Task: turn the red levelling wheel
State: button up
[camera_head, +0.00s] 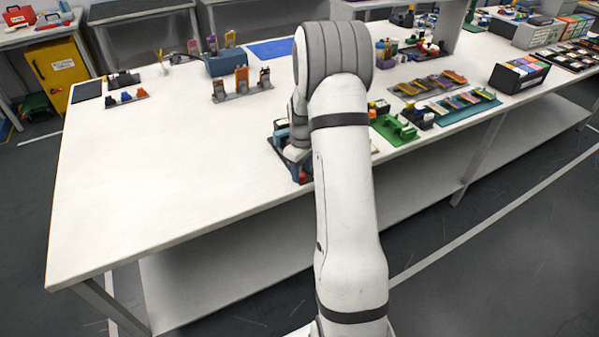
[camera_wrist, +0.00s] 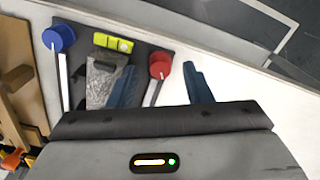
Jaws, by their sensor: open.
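The red levelling wheel (camera_wrist: 159,66) has a pale pointer line and sits at one corner of a dark levelling plate (camera_wrist: 147,50) in the wrist view. My gripper (camera_wrist: 158,72) is open. One blue finger is on each side of the red wheel, with nothing visibly gripped. I cannot tell whether the fingertips touch the wheel. In the head view a small red part (camera_head: 303,177) shows at the table's front edge, under my gripper (camera_head: 299,160), which my arm partly hides.
A blue wheel (camera_wrist: 58,38), a yellow-green level vial (camera_wrist: 113,42) and a grey block (camera_wrist: 101,80) are on the same plate. A green holder (camera_head: 394,130) stands to the right.

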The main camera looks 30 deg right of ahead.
jog(key=shift+f, duration=0.6)
jog(key=c, duration=0.9)
jog(key=shift+a, duration=0.35)
jog(key=shift+c, duration=0.3)
jog(key=shift+d, duration=0.25)
jog(key=shift+s+d+f, duration=0.1)
jog(key=shift+s+f, duration=0.05)
